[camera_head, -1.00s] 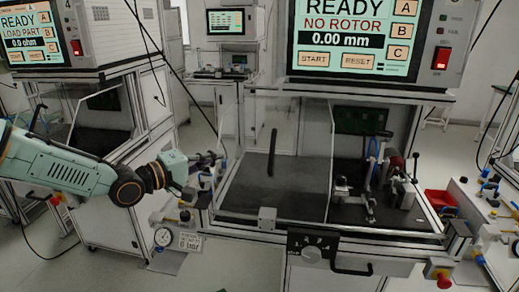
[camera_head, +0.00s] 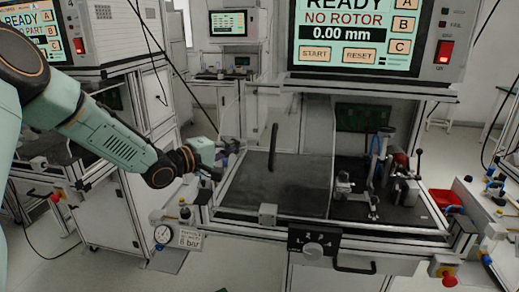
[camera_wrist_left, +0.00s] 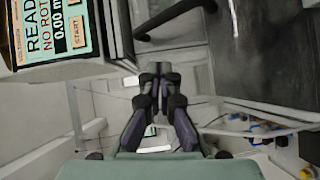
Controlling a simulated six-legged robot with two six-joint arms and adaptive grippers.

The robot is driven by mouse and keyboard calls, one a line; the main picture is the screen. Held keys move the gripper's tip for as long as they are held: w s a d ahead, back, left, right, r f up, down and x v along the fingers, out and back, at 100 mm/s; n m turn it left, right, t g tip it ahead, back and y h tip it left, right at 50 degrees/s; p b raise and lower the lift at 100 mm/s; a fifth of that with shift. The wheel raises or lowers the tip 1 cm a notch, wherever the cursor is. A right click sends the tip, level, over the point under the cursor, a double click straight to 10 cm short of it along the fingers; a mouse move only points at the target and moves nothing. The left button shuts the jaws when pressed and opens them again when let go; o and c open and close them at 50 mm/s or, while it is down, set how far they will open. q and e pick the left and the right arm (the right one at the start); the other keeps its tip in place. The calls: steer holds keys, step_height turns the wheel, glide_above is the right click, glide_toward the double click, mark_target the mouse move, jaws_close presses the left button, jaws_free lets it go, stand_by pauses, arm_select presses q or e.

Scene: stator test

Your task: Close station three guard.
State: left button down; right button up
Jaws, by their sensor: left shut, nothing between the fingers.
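The station under the "NO ROTOR" screen has a see-through guard panel in front of the left part of its opening; its outline is faint. A black upright handle bar (camera_head: 273,148) stands there and also shows in the left wrist view (camera_wrist_left: 176,18). The right part of the opening, with the clamp fixture (camera_head: 376,178), looks uncovered. My left gripper (camera_head: 218,168) is shut and empty at the left side of the station, left of the handle and apart from it. Its fingertips meet in the left wrist view (camera_wrist_left: 160,75). My right gripper is not in view.
The screen (camera_head: 350,35) overhangs the opening. A dark work surface (camera_head: 245,185) lies inside. A gauge (camera_head: 163,235) and selector knob (camera_head: 313,250) sit along the front. A red bin (camera_head: 446,198) stands at the right. Another station is at the left.

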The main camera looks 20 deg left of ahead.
mark_target(279, 141)
arm_select(q)
steer(key=w+d, duration=0.3)
steer(key=w, duration=0.1)
steer(key=shift+d+f+b, duration=0.3)
steer(key=shift+d+f, duration=0.1)
steer(key=shift+w+d, duration=0.1)
steer(key=shift+d, duration=0.35)
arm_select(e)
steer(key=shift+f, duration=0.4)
arm_select(q)
steer(key=shift+w+d, duration=0.1)
